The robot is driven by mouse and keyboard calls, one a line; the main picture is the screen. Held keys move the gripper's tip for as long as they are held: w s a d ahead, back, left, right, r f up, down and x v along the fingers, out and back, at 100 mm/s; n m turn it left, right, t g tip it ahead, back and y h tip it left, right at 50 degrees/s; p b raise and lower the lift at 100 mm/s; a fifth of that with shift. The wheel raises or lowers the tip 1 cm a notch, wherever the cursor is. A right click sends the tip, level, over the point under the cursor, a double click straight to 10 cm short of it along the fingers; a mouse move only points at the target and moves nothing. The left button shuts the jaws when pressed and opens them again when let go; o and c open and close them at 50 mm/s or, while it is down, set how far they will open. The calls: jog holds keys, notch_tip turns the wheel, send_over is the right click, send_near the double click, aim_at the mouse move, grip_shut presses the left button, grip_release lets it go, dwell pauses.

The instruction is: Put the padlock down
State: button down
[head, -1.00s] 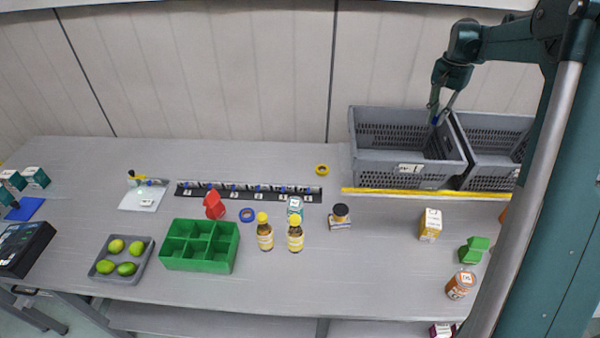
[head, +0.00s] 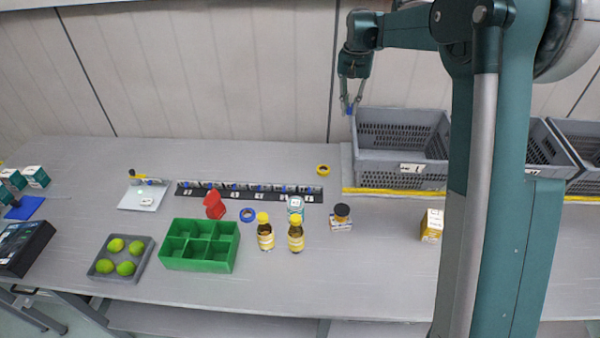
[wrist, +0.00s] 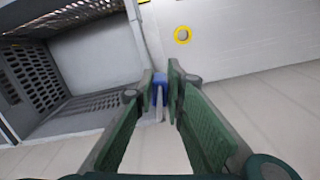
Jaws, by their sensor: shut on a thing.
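My gripper (head: 351,104) is raised near the back wall, by the left end of the grey crate. It is shut on the small blue padlock (wrist: 160,85), which shows between the fingertips in the wrist view, with a pale thin part below the blue. In the head view the padlock is only a tiny blue spot (head: 349,112) at the fingertips. It is held in the air, apart from the table (head: 300,163).
The grey crate (head: 402,182) stands right of the gripper. A yellow tape roll (head: 322,170) lies on open table. A black strip (head: 250,196) with numbered labels and several blue items lies left. Bottles (head: 296,240) and a green divided box (head: 200,262) stand in front.

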jog(key=s+a+n, duration=0.3)
jog(key=a, duration=1.5)
send_over(300, 173)
notch_tip(300, 173, down, 17)
jog(key=shift+f, duration=0.5)
jog(key=shift+f, duration=0.15)
jog(key=shift+f+b, duration=0.3)
jog(key=shift+f, duration=2.7)
jog(key=shift+f, duration=1.85)
jog(key=shift+f, duration=0.2)
jog(key=c, duration=2.4)
grip_release()
